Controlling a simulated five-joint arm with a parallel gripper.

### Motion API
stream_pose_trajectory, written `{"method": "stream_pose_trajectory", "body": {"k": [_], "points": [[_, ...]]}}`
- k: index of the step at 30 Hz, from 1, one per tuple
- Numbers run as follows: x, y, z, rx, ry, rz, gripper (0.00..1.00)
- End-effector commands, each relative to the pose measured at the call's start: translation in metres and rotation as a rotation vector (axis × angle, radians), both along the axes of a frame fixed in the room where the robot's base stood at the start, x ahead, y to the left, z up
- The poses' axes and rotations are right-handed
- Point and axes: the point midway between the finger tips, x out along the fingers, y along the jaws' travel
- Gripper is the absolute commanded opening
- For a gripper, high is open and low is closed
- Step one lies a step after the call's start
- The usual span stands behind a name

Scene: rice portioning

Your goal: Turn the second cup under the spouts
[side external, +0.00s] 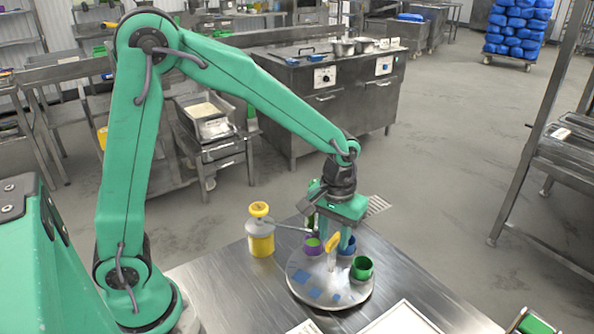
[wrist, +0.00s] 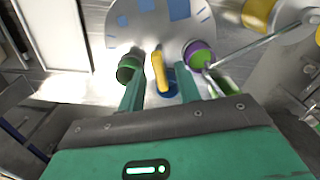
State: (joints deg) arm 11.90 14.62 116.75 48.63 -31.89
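A round grey turntable (side external: 322,293) with blue square marks stands on the steel table. It carries a purple cup (side external: 313,245) with bright green inside, a blue cup (side external: 349,246) and a green cup (side external: 362,268). A yellow upright handle (side external: 331,242) stands on the turntable. My gripper (wrist: 160,82) points down with a finger on each side of this handle (wrist: 158,70); gaps show on both sides, so it looks open. The blue cup (wrist: 172,78) is partly hidden behind the handle and fingers. The metal spouts (side external: 288,226) reach over the purple cup (wrist: 197,52).
A dispenser (side external: 261,240) with a yellow lower part and yellow knob stands left of the turntable. A white-topped tray (side external: 400,320) lies at the table's front. Another green object (wrist: 224,84) shows beside the spouts. Bare table (side external: 215,288) lies left of the turntable.

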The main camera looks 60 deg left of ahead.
Motion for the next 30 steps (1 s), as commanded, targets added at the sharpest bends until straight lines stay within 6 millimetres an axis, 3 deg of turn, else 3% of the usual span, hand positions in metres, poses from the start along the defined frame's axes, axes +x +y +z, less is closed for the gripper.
{"method": "stream_pose_trajectory", "body": {"k": [7, 12, 30], "points": [[0.0000, 0.0000, -0.0003, 0.000, 0.000, 0.000, 0.32], [0.0000, 0.0000, -0.0002, 0.000, 0.000, 0.000, 0.00], [0.0000, -0.0001, 0.0003, 0.000, 0.000, 0.038, 0.00]]}}
